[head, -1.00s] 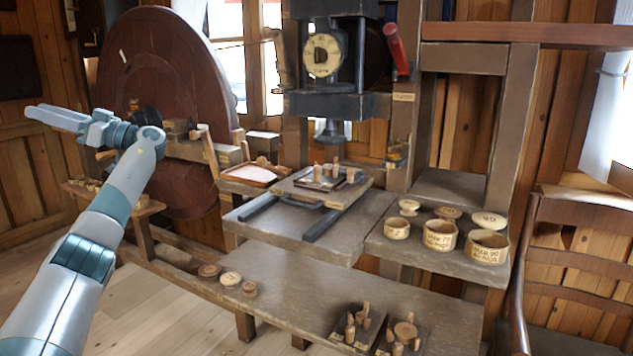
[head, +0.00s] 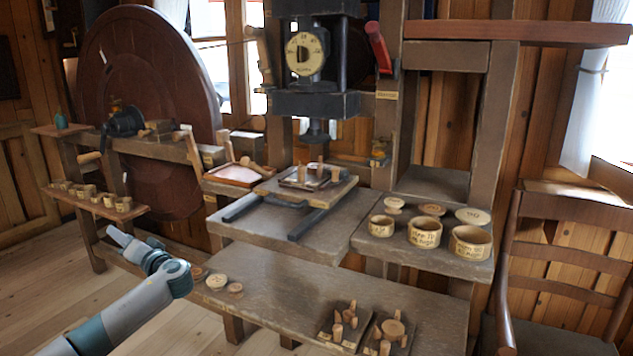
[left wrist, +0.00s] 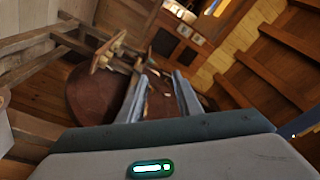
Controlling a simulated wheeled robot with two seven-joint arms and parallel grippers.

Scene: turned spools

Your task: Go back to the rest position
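My left gripper (head: 122,238) is low at the left in the head view, in front of the shelf with small cups and left of the low bench's near end. In the left wrist view its two fingers (left wrist: 160,92) stand apart with nothing between them. My right gripper is in neither view.
The low bench (head: 270,282) bears small discs (head: 216,281) at its left end and two dark trays with wooden pegs (head: 344,327). Labelled round boxes (head: 425,232) stand on a higher table. A press (head: 315,105), a large brown wheel (head: 150,75) and a chair (head: 560,265) surround it.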

